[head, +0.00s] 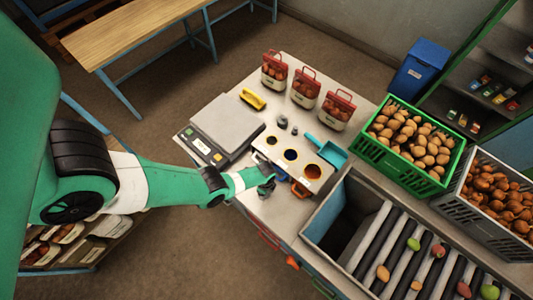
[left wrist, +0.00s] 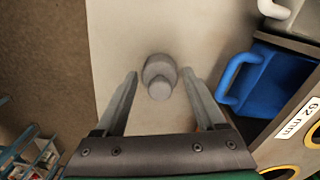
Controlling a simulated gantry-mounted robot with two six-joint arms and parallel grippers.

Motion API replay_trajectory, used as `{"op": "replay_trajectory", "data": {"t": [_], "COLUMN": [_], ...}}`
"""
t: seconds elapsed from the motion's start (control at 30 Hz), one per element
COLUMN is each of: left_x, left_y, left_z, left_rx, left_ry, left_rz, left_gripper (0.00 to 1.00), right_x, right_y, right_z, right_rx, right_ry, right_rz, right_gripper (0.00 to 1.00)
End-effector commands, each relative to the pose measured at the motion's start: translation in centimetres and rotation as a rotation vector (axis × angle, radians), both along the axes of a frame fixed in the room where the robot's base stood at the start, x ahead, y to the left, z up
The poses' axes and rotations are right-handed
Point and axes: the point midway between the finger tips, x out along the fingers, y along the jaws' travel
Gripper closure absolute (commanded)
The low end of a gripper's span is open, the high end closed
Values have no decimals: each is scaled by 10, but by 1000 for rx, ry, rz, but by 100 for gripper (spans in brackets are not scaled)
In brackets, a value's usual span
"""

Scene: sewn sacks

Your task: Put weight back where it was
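A grey knobbed weight (left wrist: 160,76) stands on the pale tabletop in the left wrist view. My left gripper (left wrist: 159,74) is open, with one finger on either side of this weight and a visible gap on both sides. In the head view my left gripper (head: 268,185) is low at the near table edge, and the weight by it is hidden or too small to tell. Two other small grey weights (head: 283,121) (head: 294,130) stand behind the box with round holes. A scale (head: 220,127) with a bare plate stands left of the box. My right gripper is not in view.
The holed box (head: 292,155) has a blue-handled drawer or cup (left wrist: 280,80) close right of my left gripper. A teal scoop (head: 327,150), yellow-handled tool (head: 252,99), red-topped sacks (head: 305,88) and green potato crate (head: 410,140) lie beyond. A roller conveyor (head: 390,245) is at right.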

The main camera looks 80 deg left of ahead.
Motion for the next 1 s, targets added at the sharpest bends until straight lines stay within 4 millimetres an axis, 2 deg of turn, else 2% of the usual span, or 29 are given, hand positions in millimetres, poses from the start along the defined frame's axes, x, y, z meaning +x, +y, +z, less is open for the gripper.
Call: {"op": "replay_trajectory", "data": {"t": [0.03,0.07,0.37,1.0], "left_x": [0,0,0,6], "left_y": [0,0,0,-4], "left_z": [0,0,0,6], "left_rx": [0,0,0,1], "left_ry": [0,0,0,-2], "left_rz": [0,0,-1,-18], "left_gripper": [39,44,98,100], "right_x": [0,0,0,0], "right_y": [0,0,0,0], "right_z": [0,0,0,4], "right_rx": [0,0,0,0], "right_ry": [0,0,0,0], "right_rz": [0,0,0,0], "right_gripper": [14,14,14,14]}}
